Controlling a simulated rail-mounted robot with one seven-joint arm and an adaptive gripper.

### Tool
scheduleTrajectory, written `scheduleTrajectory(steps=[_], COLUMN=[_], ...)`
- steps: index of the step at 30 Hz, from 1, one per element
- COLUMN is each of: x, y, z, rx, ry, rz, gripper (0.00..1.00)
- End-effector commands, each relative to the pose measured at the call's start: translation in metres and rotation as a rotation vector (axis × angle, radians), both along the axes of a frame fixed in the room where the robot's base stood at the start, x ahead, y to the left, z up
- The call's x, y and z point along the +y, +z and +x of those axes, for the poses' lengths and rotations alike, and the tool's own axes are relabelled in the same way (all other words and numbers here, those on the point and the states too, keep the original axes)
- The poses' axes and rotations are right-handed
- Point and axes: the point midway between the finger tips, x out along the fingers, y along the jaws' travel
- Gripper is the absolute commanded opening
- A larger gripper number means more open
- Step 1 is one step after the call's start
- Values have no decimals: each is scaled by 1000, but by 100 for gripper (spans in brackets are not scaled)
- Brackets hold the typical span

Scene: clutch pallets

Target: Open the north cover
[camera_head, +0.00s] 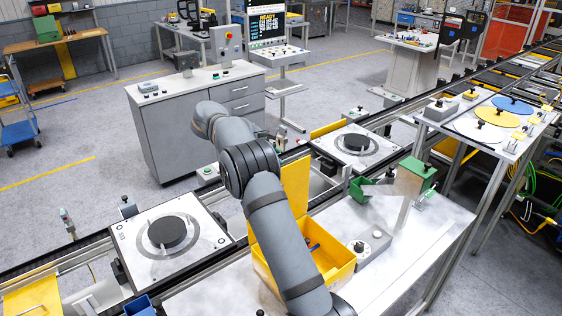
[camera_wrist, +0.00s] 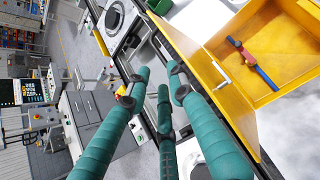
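I cannot tell from any marking which part is the north cover. A yellow panel (camera_head: 295,183) stands upright at the back edge of an open yellow box (camera_head: 335,277). In the wrist view this panel (camera_wrist: 205,70) bears a pale handle (camera_wrist: 221,72), right of my fingers. My gripper (camera_wrist: 160,76) has teal fingers with dark tips, spread with nothing between them. The fingers look apart from the panel and handle. In the head view my arm hides the gripper. Another yellow panel (camera_head: 326,129) stands by the far pallet, and a flat yellow one (camera_head: 35,298) lies at lower left.
The near pallet (camera_head: 125,243) and far pallet (camera_head: 338,142) sit on the conveyor, each with a round dark part. A red and blue item (camera_wrist: 254,66) lies in the yellow box. A grey cabinet (camera_head: 185,127) stands behind the conveyor. Discs lie on the right table (camera_head: 432,115).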

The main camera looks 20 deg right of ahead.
Motion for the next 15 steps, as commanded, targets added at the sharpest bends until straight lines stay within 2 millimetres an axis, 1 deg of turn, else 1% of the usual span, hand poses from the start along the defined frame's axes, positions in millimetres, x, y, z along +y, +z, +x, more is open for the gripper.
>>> scheduleTrajectory(steps=[1,6,15], x=[6,18,22], y=[7,21,25], z=[-3,-11,-14], rx=[-3,0,1], ry=[1,-2,-2], rz=[1,2,0], gripper=[22,22,22])
